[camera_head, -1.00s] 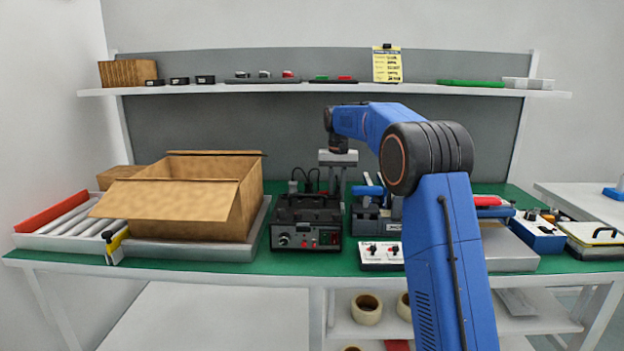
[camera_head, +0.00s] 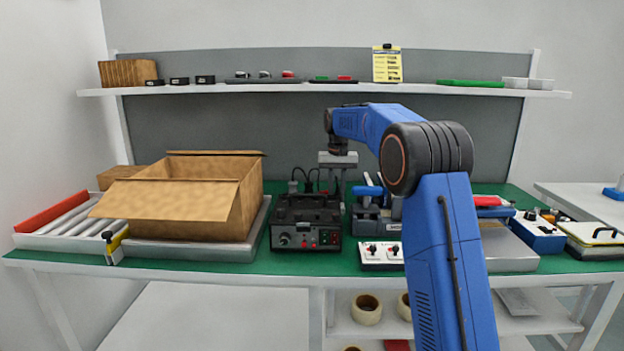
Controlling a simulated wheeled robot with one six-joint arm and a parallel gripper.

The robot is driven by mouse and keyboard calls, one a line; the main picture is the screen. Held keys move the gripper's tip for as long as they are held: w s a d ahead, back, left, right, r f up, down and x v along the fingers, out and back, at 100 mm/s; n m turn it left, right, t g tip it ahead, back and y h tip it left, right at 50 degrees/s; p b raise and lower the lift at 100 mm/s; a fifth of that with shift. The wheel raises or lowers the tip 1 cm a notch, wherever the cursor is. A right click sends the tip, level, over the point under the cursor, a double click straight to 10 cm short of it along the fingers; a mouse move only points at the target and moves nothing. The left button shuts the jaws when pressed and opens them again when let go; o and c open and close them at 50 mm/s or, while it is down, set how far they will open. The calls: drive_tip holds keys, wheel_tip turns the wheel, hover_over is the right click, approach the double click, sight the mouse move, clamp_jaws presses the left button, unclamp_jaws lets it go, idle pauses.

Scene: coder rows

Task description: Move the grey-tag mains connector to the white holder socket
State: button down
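My gripper (camera_head: 335,182) points down behind the black device (camera_head: 306,222) at the middle of the bench. Its grey body shows, but its fingertips are partly hidden behind the device, so I cannot tell whether it is open or holds anything. Dark connectors with black cables (camera_head: 311,180) stand behind the device, just left of my gripper. Their tags are too small to read, so I cannot pick out the grey-tag mains connector. I cannot clearly identify the white holder socket either; it may be hidden or too small.
An open cardboard box (camera_head: 192,205) stands left of the device. A blue-and-grey fixture (camera_head: 370,212) and a small white box with red and black knobs (camera_head: 381,256) are close on the right. A shelf (camera_head: 220,90) spans above; my arm covers the bench's right middle.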

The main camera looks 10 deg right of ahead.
drive_tip(key=c, duration=1.5)
unclamp_jaws()
